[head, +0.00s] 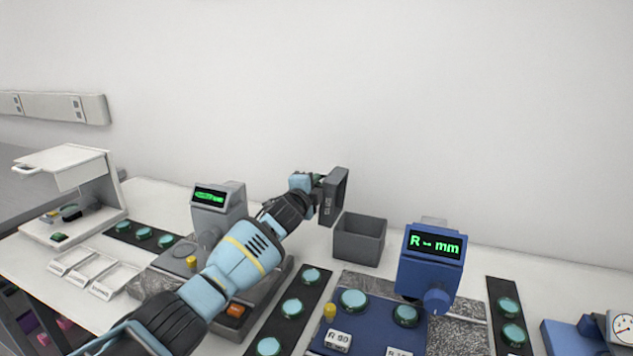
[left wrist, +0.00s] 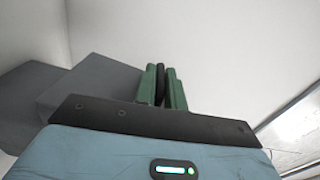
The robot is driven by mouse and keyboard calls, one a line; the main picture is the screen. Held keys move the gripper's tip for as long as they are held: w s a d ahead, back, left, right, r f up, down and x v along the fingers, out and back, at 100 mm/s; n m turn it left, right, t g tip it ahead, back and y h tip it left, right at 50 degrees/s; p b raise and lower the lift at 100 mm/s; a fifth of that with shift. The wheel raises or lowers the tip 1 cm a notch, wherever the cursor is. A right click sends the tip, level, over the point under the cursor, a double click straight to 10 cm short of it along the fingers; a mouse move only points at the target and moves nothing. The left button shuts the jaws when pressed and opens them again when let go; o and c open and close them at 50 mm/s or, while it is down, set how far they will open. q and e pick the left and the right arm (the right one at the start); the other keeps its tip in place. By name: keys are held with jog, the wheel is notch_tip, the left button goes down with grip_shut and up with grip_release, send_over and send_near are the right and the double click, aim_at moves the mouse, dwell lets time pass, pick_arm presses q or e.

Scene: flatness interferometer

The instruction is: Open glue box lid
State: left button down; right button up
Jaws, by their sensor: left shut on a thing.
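The glue box (head: 360,242) is a grey, open-topped box on the white bench, right of the middle in the head view. Its dark grey lid (head: 338,192) stands on edge, nearly upright, at the box's upper left, leaving the box mouth uncovered. I cannot tell whether the lid touches the box. My left gripper (head: 318,187) is at the lid's left face, shut on it. In the left wrist view, the green fingers (left wrist: 162,87) pinch a narrow black part. A grey surface (left wrist: 85,88) shows beside them. My right gripper is not in view.
A blue instrument (head: 432,262) reading "R -- mm" stands right of the box. A grey instrument (head: 217,205) stands behind my left arm. Black strips with green discs (head: 290,307) lie in front. A white stand (head: 75,190) is at left.

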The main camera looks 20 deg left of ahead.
pick_arm(q)
jog(key=shift+a+f+n, duration=0.2)
jog(key=shift+a+n, duration=0.25)
jog(key=shift+n, duration=0.1)
jog(key=shift+a+f+n, duration=0.15)
jog(key=shift+a+n, duration=0.3)
jog(key=shift+n, duration=0.1)
jog(key=c, duration=1.5)
grip_release()
jog(key=shift+f, duration=0.15)
